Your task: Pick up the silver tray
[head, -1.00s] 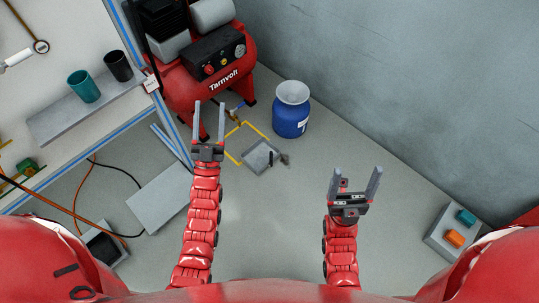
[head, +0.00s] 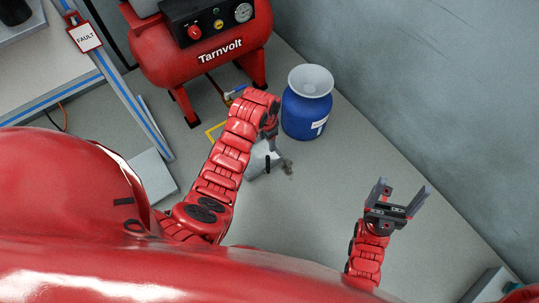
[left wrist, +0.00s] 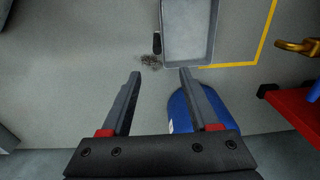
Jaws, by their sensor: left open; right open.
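The silver tray (head: 258,160) lies on the floor below the red compressor, mostly behind my left arm in the head view. In the left wrist view the tray (left wrist: 188,35) shows at the top, cut off by the upper edge, just beyond my left fingertips. My left gripper (left wrist: 160,74) is open and empty, its fingers pointing at the floor near the tray and not touching it. In the head view my left gripper (head: 270,125) is largely hidden by its own wrist. My right gripper (head: 405,192) is open and empty over bare floor at the right.
A blue drum (head: 306,108) stands right of the tray. The red compressor (head: 205,50) stands behind it. A small dark object (left wrist: 157,43) and dark debris (left wrist: 151,62) lie beside the tray. Yellow tape (left wrist: 262,40) marks the floor. Floor in front is clear.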

